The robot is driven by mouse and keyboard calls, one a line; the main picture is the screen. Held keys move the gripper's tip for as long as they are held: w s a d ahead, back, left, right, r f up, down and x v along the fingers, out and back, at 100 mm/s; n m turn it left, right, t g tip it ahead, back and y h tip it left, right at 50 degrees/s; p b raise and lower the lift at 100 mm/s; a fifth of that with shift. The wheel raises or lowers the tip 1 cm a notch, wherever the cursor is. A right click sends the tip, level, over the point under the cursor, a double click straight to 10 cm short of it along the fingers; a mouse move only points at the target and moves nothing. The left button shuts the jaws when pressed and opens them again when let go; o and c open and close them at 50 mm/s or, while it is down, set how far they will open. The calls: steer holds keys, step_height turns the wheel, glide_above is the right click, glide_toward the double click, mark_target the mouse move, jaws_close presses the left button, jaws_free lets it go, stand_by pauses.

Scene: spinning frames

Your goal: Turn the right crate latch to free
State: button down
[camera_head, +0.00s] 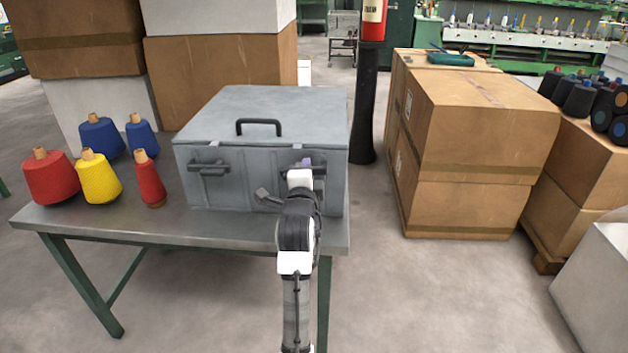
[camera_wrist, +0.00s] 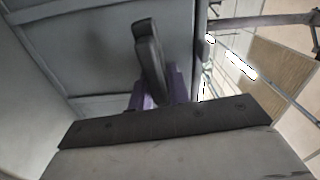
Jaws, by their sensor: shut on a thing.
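The grey crate (camera_head: 262,100) stands closed on the table, with a black handle on its lid. The right crate latch (camera_head: 318,170) is on the crate's front face, mostly hidden behind my arm. My gripper (camera_head: 303,163) is at this latch, its purple fingers partly hidden by my wrist. In the wrist view, the latch's dark handle (camera_wrist: 149,58) stands up from between the purple fingers of my gripper (camera_wrist: 158,95), slightly tilted. The fingers are shut on it. The latch's pivot cannot be made out.
A left latch (camera_head: 208,168) is on the same front face. Yarn cones, including a yellow one (camera_head: 100,180), stand left of the crate on the table (camera_head: 190,228). Cardboard boxes (camera_head: 470,130) stand to the right, beyond a strip of clear floor. A dark post (camera_head: 366,110) rises behind.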

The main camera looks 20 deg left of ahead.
steer(key=shift+f+m+b, duration=0.25)
steer(key=shift+m+b, duration=0.15)
steer(key=shift+m, duration=0.2)
steer(key=c, duration=1.4)
jaws_free()
steer(key=shift+c, duration=0.2)
steer(key=b+v, duration=0.1)
steer(key=v, duration=1.3)
steer(key=shift+b, duration=0.4)
steer(key=shift+w+r, duration=0.1)
